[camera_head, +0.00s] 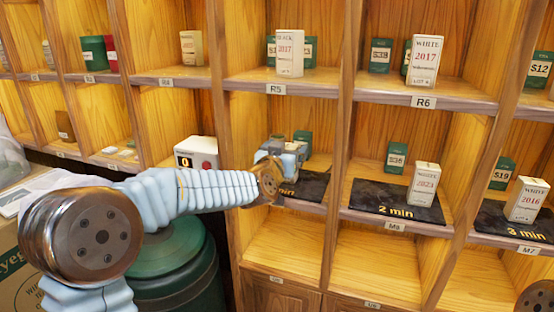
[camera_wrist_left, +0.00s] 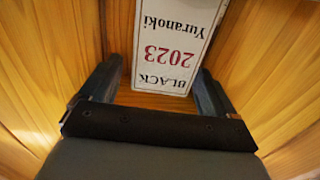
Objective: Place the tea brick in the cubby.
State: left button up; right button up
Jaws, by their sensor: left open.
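A white tea brick marked BLACK 2023 Yuranoki (camera_wrist_left: 172,40) shows upside down in the left wrist view, between the two fingers of my left gripper (camera_wrist_left: 158,78). The fingers are apart, one on each side of the brick, with a gap visible on the left side. In the head view my left gripper (camera_head: 283,148) reaches into a middle-row cubby (camera_head: 318,165) with a dark mat, its label partly hidden to "min". The brick there is hidden by the gripper and wrist. My right gripper is not in view.
White boxes stand in R5 (camera_head: 290,53), R6 (camera_head: 425,62), on the 2 min mat (camera_head: 365,196) and on the 3 min mat (camera_head: 495,222). Green tins (camera_head: 396,157) stand behind. A counter with a red button (camera_head: 196,153) sits left of the gripper. The lower cubbies (camera_head: 375,262) look empty.

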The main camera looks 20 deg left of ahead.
pick_arm(q)
jog(key=s, duration=1.1)
jog(key=shift+s+a+b, duration=0.15)
jog(key=shift+b, duration=0.3)
jog(key=shift+f, duration=0.1)
